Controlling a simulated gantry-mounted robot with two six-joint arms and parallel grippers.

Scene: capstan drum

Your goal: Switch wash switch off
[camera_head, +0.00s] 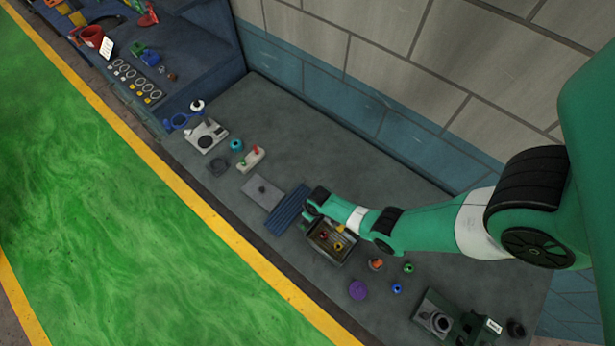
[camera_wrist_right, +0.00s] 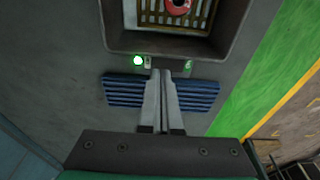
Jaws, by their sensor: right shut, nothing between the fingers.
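A grey wash basin (camera_head: 330,243) stands on the bench in the head view, with a slatted grate inside. It also shows at the top of the right wrist view (camera_wrist_right: 118,30), with a red ring-shaped part (camera_wrist_right: 178,6) on the grate. A green lamp (camera_wrist_right: 138,60) is lit on its near edge, beside a small pale plate (camera_wrist_right: 148,62). My right gripper (camera_wrist_right: 165,72) is shut and empty, its tips at this edge between the lamp and a small green marking (camera_wrist_right: 188,64). The wash switch itself is not clearly visible; the fingers may hide it. My left gripper is not in view.
A blue ribbed mat (camera_head: 288,209) lies beside the basin, under my right gripper. A grey plate (camera_head: 263,191) and a red-and-green-knobbed block (camera_head: 252,158) are farther left. A purple disc (camera_head: 358,290) and small coloured parts lie near the basin. A dark machine (camera_head: 437,316) stands lower right.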

